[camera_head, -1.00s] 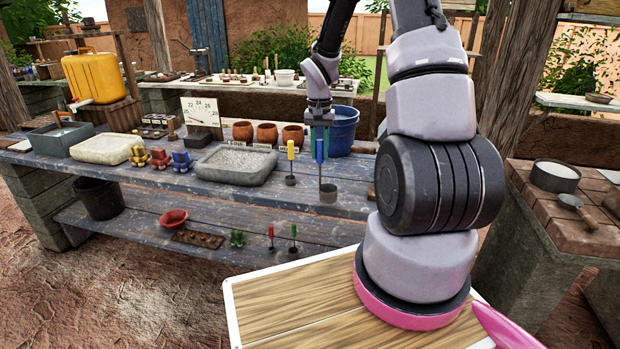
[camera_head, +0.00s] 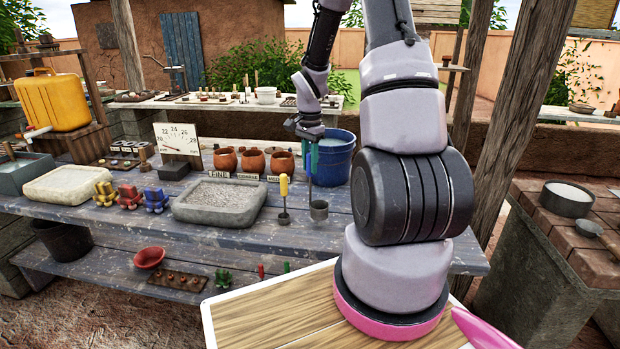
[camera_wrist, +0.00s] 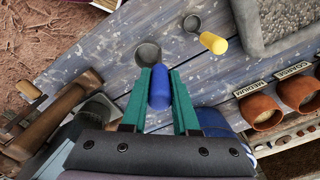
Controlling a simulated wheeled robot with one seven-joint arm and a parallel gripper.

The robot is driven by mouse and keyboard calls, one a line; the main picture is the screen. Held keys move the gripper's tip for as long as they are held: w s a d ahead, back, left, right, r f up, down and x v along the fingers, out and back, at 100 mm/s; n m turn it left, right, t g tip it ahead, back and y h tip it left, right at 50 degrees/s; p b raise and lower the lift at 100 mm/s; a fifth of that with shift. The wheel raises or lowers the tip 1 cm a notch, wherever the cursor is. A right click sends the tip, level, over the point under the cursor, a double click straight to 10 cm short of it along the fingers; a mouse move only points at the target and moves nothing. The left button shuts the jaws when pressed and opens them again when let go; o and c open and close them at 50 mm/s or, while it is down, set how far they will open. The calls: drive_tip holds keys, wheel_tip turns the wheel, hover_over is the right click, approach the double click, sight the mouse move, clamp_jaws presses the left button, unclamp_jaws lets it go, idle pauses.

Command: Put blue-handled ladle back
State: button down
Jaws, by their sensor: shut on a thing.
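My gripper (camera_head: 311,158) is shut on the blue-handled ladle (camera_head: 319,210), which hangs cup down over the grey-blue table near its front edge. In the wrist view the ladle's blue handle (camera_wrist: 159,88) is between the teal fingers of my gripper (camera_wrist: 160,72), with its dark cup beyond the fingertips. In the head view the fingers mostly hide the handle. Whether the cup touches the tabletop is hard to tell. A yellow-handled ladle (camera_head: 284,187) stands upright just left of it, with its cup low; it also shows in the wrist view (camera_wrist: 213,43).
A stone basin (camera_head: 219,202) of grey grit lies to the left. Several clay pots (camera_head: 253,160) with labels stand behind. A blue bucket (camera_head: 334,160) is just behind my gripper. A gauge (camera_head: 177,143) and small coloured figures (camera_head: 130,196) are further left.

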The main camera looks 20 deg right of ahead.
sight(310, 175)
drive_tip(key=shift+f, duration=1.9)
drive_tip(key=c, duration=0.7)
unclamp_jaws()
drive_tip(key=shift+s, duration=0.1)
